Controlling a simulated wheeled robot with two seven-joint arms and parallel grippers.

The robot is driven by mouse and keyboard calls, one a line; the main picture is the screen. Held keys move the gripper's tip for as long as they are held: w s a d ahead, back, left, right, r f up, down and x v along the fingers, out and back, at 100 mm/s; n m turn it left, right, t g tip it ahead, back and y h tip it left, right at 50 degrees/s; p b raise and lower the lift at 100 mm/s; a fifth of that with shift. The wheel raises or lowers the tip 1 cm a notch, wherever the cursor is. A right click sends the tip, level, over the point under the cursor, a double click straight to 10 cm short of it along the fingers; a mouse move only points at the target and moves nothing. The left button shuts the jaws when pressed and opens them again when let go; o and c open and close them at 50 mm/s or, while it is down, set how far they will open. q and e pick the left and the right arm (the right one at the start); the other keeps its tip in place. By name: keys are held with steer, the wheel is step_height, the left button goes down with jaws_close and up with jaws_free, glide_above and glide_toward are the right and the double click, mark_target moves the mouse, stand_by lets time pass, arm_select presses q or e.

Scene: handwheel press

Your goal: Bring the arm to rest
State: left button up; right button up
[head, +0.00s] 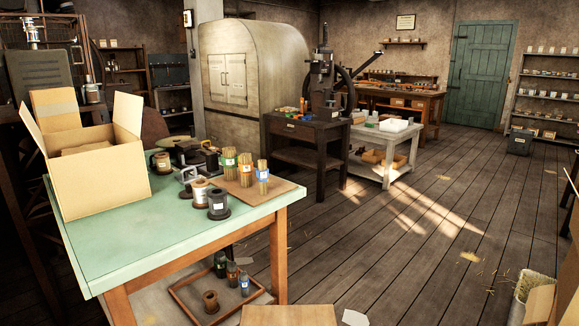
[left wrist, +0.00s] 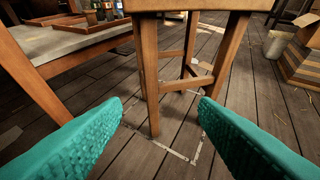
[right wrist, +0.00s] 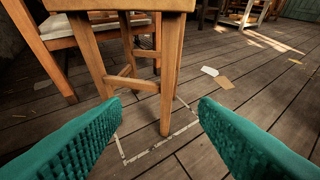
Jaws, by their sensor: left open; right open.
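My left gripper (left wrist: 160,125) shows in the left wrist view with its two teal ribbed fingers spread apart. Nothing is between them; a wooden stool (left wrist: 190,75) stands beyond. My right gripper (right wrist: 158,125) shows in the right wrist view, also with teal fingers spread and empty, and the stool's legs (right wrist: 172,75) stand beyond it. Neither gripper shows in the head view. The stool's seat (head: 290,315) shows at the bottom of the head view. A dark handwheel press (head: 322,85) stands on a dark table across the room.
A green-topped workbench (head: 130,240) at left carries an open cardboard box (head: 95,175), spools and bundles of sticks. A low shelf under it holds a tray. A bin (head: 535,285) stands at lower right. Plank floor (head: 400,260) is mostly clear, with white tape marks around the stool (left wrist: 165,150).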

arm_select(q)
steer(key=s+a+f+g+y+p, duration=0.1)
steer(key=s+a+f+g+p, duration=0.1)
steer(key=s, duration=0.7)
steer(key=s+a+f+g+y+p, duration=0.1)
steer(key=s+g+p, duration=0.4)
steer(key=s, duration=0.5)
steer(key=s+a+f+g+y+p, duration=0.1)
steer(key=s+a+f+g+p, duration=0.2)
steer(key=s, duration=0.7)
steer(key=shift+s+a+f+n+g+p, duration=0.2)
steer(key=shift+a+f+n+g+p, duration=0.3)
steer(key=shift+a, duration=0.7)
arm_select(e)
steer(key=s+d+f+g+h, duration=0.1)
steer(key=s+d+f+g, duration=0.1)
steer(key=s, duration=0.7)
steer(key=s+d+f+g+h, duration=0.1)
steer(key=s+g, duration=0.4)
steer(key=s, duration=0.5)
steer(key=s+d+f+g+h, duration=0.1)
steer(key=s+d+f+g, duration=0.2)
steer(key=s, duration=0.7)
steer(key=shift+s+d+f+m+g, duration=0.2)
steer(key=shift+d+f+m+g, duration=0.3)
steer(key=shift+d, duration=0.7)
arm_select(q)
steer(key=shift+r, duration=0.15)
arm_select(e)
steer(key=shift+r, duration=0.15)
